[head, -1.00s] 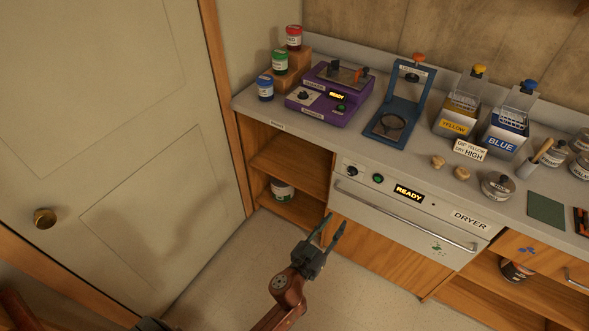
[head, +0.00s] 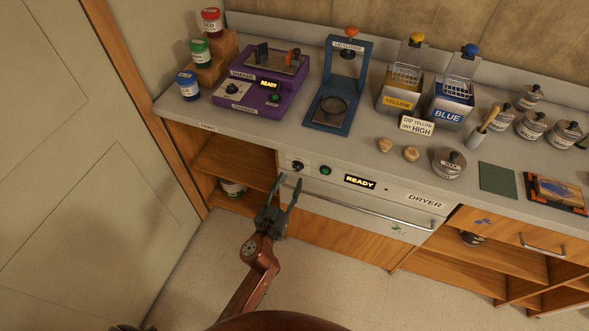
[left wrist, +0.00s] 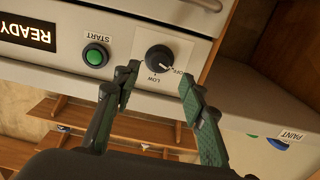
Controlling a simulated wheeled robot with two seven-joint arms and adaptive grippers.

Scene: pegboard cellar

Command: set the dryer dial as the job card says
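The dryer (head: 370,199) is a white front panel under the counter, its display lit READY. Its black dial (head: 297,166) is at the panel's left end; in the left wrist view the dial (left wrist: 161,57) shows LOW and OFF labels beside it. I cannot surely read its pointer. The job card (head: 416,125) on the counter reads DIP YELLOW, DRY HIGH. My left gripper (head: 289,181) is open and empty just in front of and below the dial; in the left wrist view its fingers (left wrist: 160,76) are spread either side of the dial's near side, apparently not touching it. My right gripper is out of view.
A green START button (head: 325,171) sits right of the dial, and a long handle bar (head: 360,208) runs below. Open shelves (head: 235,165) lie to the left. The counter above holds a purple shaker (head: 262,85), a blue stand (head: 335,115), and yellow and blue tanks.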

